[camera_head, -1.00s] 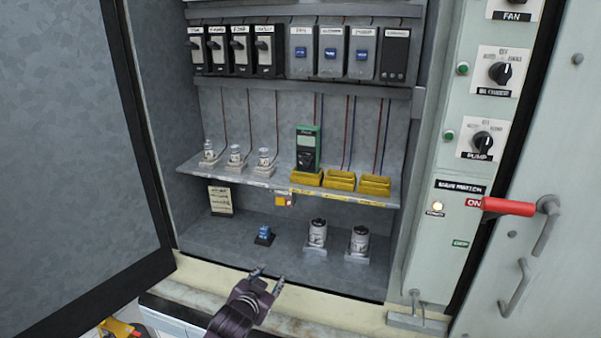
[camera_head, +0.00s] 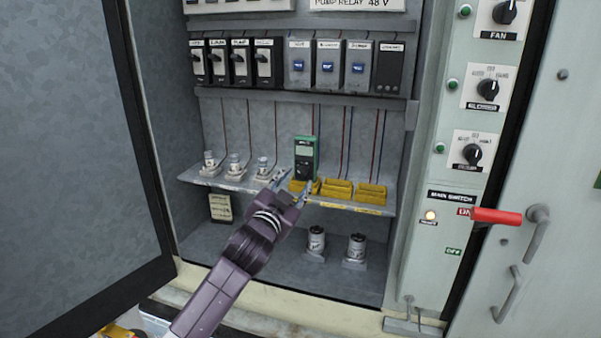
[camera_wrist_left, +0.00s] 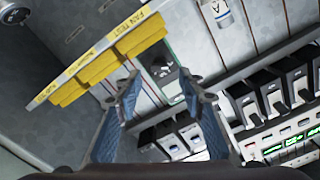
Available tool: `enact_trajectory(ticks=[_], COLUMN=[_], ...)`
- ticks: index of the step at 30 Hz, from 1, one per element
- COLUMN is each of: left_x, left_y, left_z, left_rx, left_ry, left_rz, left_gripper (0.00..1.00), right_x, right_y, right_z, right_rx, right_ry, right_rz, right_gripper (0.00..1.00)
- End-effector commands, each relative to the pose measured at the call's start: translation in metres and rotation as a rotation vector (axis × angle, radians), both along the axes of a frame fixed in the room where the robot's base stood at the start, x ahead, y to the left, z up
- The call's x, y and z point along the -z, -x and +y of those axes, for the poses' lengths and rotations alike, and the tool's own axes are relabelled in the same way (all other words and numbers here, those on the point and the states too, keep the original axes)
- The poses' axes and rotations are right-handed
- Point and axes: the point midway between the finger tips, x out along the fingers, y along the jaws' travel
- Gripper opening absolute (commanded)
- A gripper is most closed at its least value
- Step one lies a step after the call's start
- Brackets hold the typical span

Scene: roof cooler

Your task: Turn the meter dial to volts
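The green meter (camera_head: 306,150) stands upright in a yellow bin on the cabinet shelf. Its screen is in the upper half and its dark dial is low on the face; I cannot read the dial setting. My left gripper (camera_head: 295,184) is open and empty, with its fingertips just in front of the meter's lower part, apparently not touching it. In the left wrist view the blue-padded fingers (camera_wrist_left: 160,86) are spread, and part of the meter (camera_wrist_left: 162,68) shows between and beyond them. My right gripper is not in view.
Yellow bins (camera_head: 338,188) stand right of the meter and small white-based parts (camera_head: 234,165) left of it, on the same shelf (camera_head: 220,180). A row of breakers (camera_head: 300,65) is above. Two cylinders (camera_head: 316,240) stand below. An open door (camera_head: 80,150) bounds the left.

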Motion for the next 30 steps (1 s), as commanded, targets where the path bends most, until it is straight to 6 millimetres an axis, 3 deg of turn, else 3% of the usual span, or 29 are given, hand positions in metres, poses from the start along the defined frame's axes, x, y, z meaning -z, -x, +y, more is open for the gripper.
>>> enact_trajectory(ticks=[10,24,30], left_x=[-0.001,0.000,0.000], left_y=[-0.035,-0.042,-0.042], left_z=[-0.011,-0.014,-0.014], left_rx=[0.000,0.000,0.000], left_ry=[0.000,0.001,0.000], left_rz=[0.001,0.000,0.000], left_gripper=[0.36,0.36,0.14], right_x=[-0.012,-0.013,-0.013], right_y=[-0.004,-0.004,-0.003], right_z=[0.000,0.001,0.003], right_rx=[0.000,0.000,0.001], right_ry=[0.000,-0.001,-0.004], right_rz=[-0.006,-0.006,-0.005], right_gripper=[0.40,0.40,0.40])
